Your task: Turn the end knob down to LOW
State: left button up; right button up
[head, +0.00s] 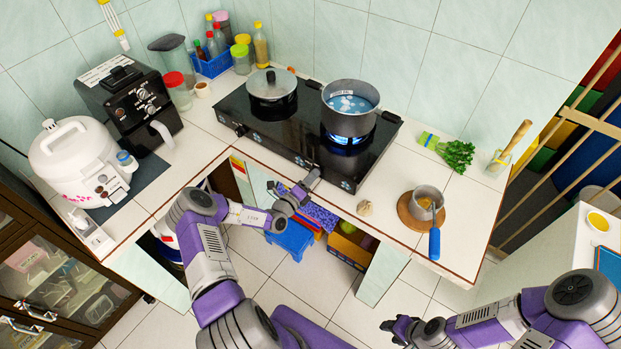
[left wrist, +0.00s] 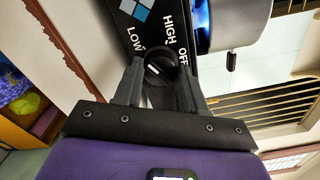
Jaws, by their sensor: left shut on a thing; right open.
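The black two-burner stove (head: 285,135) stands on the counter, with a blue flame lit under the right pot (head: 350,108). My left gripper (head: 311,180) is at the stove's front edge, below the right burner. In the left wrist view, its two fingers (left wrist: 160,80) are closed on either side of a dark round end knob (left wrist: 155,66) with a white mark. The labels LOW, HIGH and OFF show on the panel around it. Another knob (head: 240,130) sits at the left of the stove front. My right gripper (head: 397,326) is open and empty over the floor, away from the counter.
A lidded pot (head: 271,84) sits on the left burner. A small pan (head: 427,200) with a blue handle rests on a round wooden board near the counter's right front edge. Green vegetables (head: 455,153) lie right of the stove. A rice cooker (head: 75,155) stands at left.

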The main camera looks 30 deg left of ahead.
pick_arm(q)
jog(key=o, duration=1)
jog(key=shift+o, duration=0.2)
jog(key=shift+s, duration=0.1)
jog(key=s, duration=0.7)
jog(key=shift+s+a+p, duration=0.2)
jog(key=shift+a+p, duration=0.1)
jog(key=shift+p, duration=0.1)
